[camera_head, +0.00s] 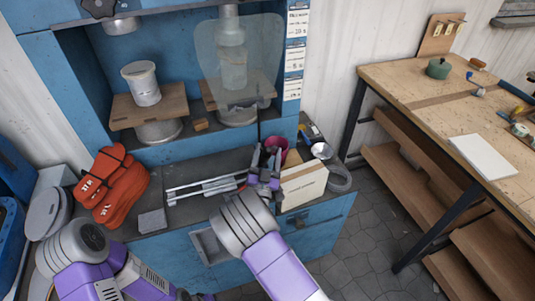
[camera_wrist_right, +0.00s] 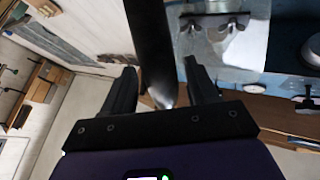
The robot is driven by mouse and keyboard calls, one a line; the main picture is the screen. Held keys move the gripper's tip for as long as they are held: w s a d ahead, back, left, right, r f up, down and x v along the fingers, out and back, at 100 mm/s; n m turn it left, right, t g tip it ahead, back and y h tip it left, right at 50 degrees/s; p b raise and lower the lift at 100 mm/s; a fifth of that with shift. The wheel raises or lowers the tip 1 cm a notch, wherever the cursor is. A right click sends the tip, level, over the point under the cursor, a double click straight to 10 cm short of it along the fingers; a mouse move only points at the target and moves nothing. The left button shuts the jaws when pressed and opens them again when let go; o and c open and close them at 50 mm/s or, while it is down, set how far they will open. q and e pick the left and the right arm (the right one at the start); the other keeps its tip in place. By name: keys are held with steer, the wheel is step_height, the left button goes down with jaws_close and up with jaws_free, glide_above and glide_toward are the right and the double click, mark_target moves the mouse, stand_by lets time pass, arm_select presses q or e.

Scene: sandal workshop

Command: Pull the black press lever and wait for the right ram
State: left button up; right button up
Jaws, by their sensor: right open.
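The black press lever (camera_wrist_right: 152,45) shows large in the right wrist view. It stands between the fingers of my right gripper (camera_wrist_right: 163,92), which are open with gaps on both sides. In the head view my right gripper (camera_head: 265,168) is in front of the press, below the clear guard. There the lever (camera_head: 259,131) is only a thin dark line above the gripper, and its lower part is hidden. The right ram (camera_head: 231,35) is behind the clear guard (camera_head: 262,60), above a wooden board. My left forearm shows at the lower left, but its gripper is out of view.
The blue press (camera_head: 75,75) has a left station with a pale cylinder (camera_head: 141,84) on a board. Orange sandal parts (camera_head: 112,185), metal rods (camera_head: 205,188) and a cream box (camera_head: 303,185) crowd the ledge. A wooden workbench (camera_head: 425,95) stands right, beyond open floor.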

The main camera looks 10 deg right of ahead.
steer(key=v, duration=0.7)
steer(key=shift+s+f, duration=0.15)
steer(key=shift+s, duration=0.05)
steer(key=shift+a, duration=0.1)
